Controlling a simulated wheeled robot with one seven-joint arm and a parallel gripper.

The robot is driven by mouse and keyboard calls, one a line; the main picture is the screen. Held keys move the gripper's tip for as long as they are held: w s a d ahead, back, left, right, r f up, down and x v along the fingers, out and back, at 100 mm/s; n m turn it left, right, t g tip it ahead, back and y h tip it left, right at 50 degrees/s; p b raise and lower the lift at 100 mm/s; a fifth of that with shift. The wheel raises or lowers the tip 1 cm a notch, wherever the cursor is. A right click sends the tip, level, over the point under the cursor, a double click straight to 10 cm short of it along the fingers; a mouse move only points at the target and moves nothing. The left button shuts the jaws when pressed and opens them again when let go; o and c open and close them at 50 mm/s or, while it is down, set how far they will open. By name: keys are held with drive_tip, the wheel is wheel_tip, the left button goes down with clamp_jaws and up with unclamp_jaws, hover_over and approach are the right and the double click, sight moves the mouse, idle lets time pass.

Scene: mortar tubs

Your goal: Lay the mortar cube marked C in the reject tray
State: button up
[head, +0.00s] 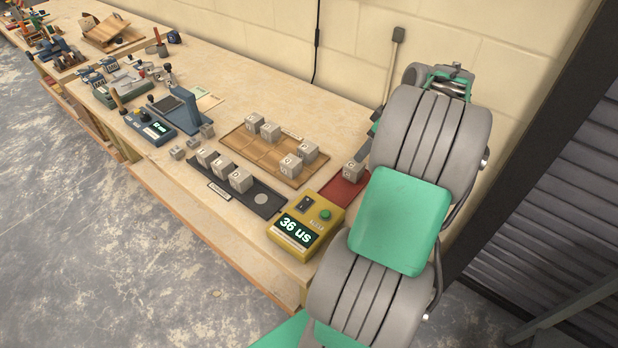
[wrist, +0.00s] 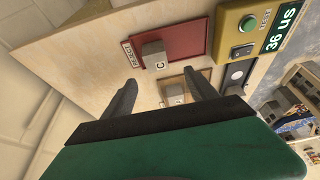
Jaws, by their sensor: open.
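The grey mortar cube marked C (wrist: 154,55) rests on the red reject tray (wrist: 186,38), near the end with the REJECT label. In the head view the cube (head: 353,172) also shows on the red tray (head: 339,192), partly beside my arm. My gripper (wrist: 160,77) is open and empty. In the wrist view its two fingers point toward the tray, with the cube beyond their tips and apart from them. In the head view my arm hides most of the gripper and part of the tray.
A yellow meter reading 36 us (head: 306,226) stands beside the tray. A wooden tray (head: 262,157) with several cubes and a dark tray (head: 262,199) with cubes lie to the left. A wall runs behind the bench.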

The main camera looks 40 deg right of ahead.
drive_tip(key=w+a+r+m, duration=0.1)
drive_tip(key=w+a+r, duration=0.15)
drive_tip(key=a, duration=0.75)
drive_tip(key=w+a+r, duration=0.2)
drive_tip(key=w+a, duration=0.1)
drive_tip(key=a, duration=0.7)
drive_tip(key=s+a+m, duration=0.1)
drive_tip(key=s+a, duration=0.4)
drive_tip(key=a, duration=0.3)
drive_tip(key=s+a+m+h, duration=0.1)
drive_tip(key=s+a, duration=0.4)
drive_tip(key=a, duration=0.4)
drive_tip(key=shift+s+a+f, duration=0.15)
drive_tip(key=shift+f, duration=0.15)
